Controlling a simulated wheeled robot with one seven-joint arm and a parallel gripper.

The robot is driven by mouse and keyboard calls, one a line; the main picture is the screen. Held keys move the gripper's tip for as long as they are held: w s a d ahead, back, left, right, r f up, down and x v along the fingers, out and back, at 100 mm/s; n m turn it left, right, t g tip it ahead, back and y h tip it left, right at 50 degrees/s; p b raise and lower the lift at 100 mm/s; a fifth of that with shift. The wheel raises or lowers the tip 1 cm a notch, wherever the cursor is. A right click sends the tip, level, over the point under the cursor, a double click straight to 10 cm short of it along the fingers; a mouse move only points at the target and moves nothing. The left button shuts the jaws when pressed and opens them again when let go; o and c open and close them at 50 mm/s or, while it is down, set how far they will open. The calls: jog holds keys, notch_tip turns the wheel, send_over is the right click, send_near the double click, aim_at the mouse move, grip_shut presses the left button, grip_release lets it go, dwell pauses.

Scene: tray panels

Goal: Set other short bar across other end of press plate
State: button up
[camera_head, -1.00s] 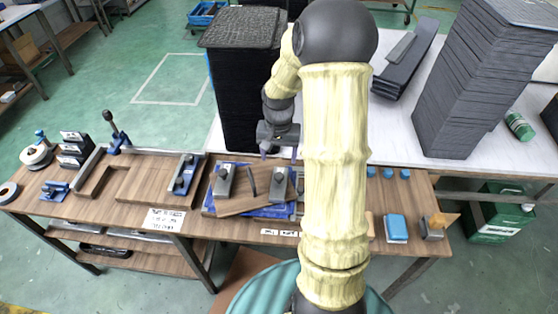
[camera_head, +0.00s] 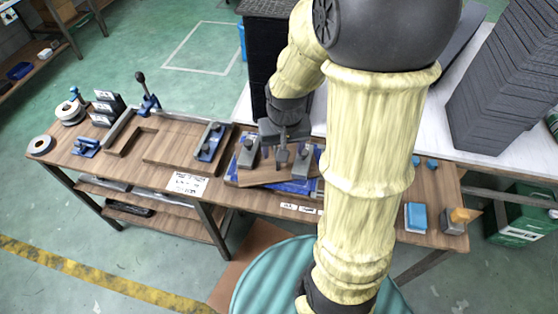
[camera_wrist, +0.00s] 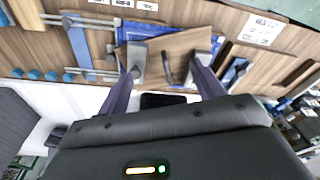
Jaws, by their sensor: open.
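The wooden press plate (camera_head: 264,176) lies tilted in plan over a blue base on the bench. A short grey bar (camera_head: 248,152) with a dark knob sits across its left end in the head view, and another grey bar (camera_head: 303,165) sits at its right end. The wrist view shows the plate (camera_wrist: 178,45), both bars and a dark upright handle (camera_wrist: 166,70) between them. My gripper (camera_head: 283,148) is over the plate, open and empty. In the wrist view its fingers (camera_wrist: 162,76) are spread on either side of the handle; contact cannot be told.
A white label card (camera_head: 187,183) lies at the front edge. Black stacked panels (camera_head: 508,75) stand on the white table behind. A blue block (camera_head: 416,216) is at the right.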

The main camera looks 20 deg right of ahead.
jog(key=s+a+r+n+t, duration=0.1)
jog(key=s+a+n, duration=0.1)
jog(key=s, duration=0.3)
jog(key=shift+a, duration=0.75)
jog(key=shift+s+r, duration=0.1)
jog(key=shift+r+p, duration=0.35)
